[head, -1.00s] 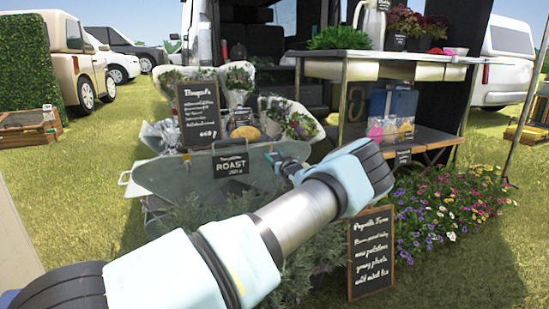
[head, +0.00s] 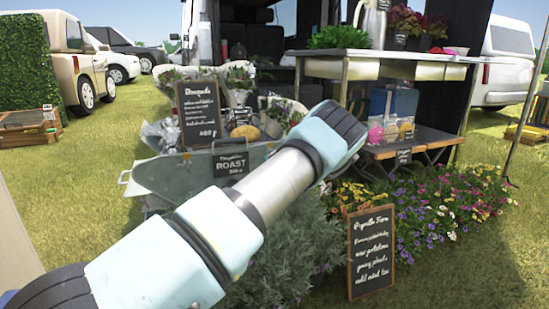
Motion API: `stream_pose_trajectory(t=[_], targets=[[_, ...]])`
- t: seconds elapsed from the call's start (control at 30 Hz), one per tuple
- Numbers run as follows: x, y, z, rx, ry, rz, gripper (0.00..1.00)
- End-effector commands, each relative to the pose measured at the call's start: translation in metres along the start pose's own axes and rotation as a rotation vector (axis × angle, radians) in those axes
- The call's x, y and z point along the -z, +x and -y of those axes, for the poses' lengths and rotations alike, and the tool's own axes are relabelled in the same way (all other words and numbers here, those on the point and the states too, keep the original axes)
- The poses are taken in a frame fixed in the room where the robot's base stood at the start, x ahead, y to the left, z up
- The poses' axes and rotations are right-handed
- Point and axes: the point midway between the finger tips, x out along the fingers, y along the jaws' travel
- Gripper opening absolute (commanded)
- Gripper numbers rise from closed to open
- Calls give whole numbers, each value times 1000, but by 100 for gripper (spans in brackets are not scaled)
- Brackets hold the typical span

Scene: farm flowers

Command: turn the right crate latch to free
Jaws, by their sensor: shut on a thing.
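The grey-green metal crate (head: 175,177) stands left of centre, with a dark "ROAST" sign (head: 231,163) on its front. My forearm crosses in front of the crate and covers its right part. The right crate latch is hidden behind my arm. My wrist is at the right end of the arm, over the crate's right side. My gripper's fingers are hidden behind the wrist, so neither they nor anything between them can be seen.
A chalkboard (head: 199,115) and wrapped flowers stand behind the crate. A metal table (head: 415,63) and lower shelf (head: 428,138) are at the right. Bushy plants, flowers (head: 440,205) and a low chalkboard (head: 371,250) fill the front right.

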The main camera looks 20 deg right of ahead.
Motion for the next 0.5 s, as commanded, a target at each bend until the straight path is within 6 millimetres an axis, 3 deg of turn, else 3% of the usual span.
stream_pose_trajectory(t=[0.5], targets=[[-2,0,2,0,-492,1,7]])
